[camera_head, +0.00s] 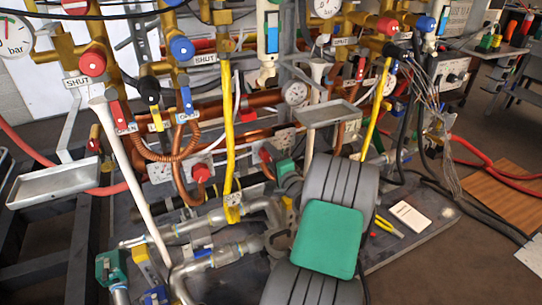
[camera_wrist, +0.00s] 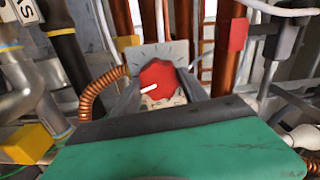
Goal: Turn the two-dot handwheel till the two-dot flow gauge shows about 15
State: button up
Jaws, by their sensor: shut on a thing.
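A red handwheel (camera_wrist: 160,76) with a white pointer mark stands in front of a pale plate (camera_wrist: 178,52) with dial marks in the wrist view. My gripper (camera_wrist: 161,94) is shut on this handwheel, with a grey finger on each side. The pointer mark slants, lower at its left end. In the head view my gripper (camera_head: 270,164) is at a red handwheel (camera_head: 264,156) low in the pipework, partly hidden by my arm. A small round white gauge (camera_head: 295,93) sits above it; its reading is too small to tell. I cannot make out dot marks.
Another red handwheel (camera_head: 202,172) on a white plate is to the left. A yellow pipe (camera_head: 228,125) and copper pipes stand close by. A metal tray (camera_head: 327,114) juts out above. Pliers (camera_head: 388,227) and a white card (camera_head: 410,216) lie on the base board at right.

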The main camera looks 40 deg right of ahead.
jog(key=o, duration=1.4)
jog(key=shift+c, duration=0.2)
jog(key=shift+s, duration=0.1)
jog(key=v, duration=0.7)
jog(key=shift+s+p, duration=0.35)
jog(key=shift+a, duration=0.15)
